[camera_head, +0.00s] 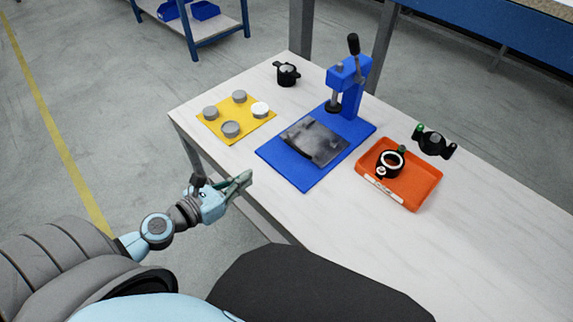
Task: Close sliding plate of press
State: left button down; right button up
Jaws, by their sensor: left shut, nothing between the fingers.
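The blue press (349,88) stands on a blue base (287,174) on the white table, with a black-knobbed lever pointing up at its top. Its dark grey sliding plate (315,141) lies on the base in front of the press column, on the side towards me. My left gripper (247,178) is shut and empty, off the table's front left edge, apart from the plate and to its lower left. My right gripper is not in view.
A yellow mat (219,134) with several grey round pieces lies left of the press. A black part (287,74) stands behind it. An orange tray (408,192) holding a black ring part is at right, with another black part (433,143) beyond. The front right tabletop is clear.

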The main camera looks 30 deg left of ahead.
pick_arm(q)
jog(key=w+d+m+p, duration=0.1)
jog(key=w+d+r+p, duration=0.1)
jog(key=shift+w+d+r+m+h, duration=0.1)
jog(key=shift+w+r+m+h, duration=0.2)
jog(key=shift+m+h, duration=0.1)
jog(key=x, duration=1.1)
jog(key=shift+w+f, duration=0.1)
jog(key=shift+f, duration=0.25)
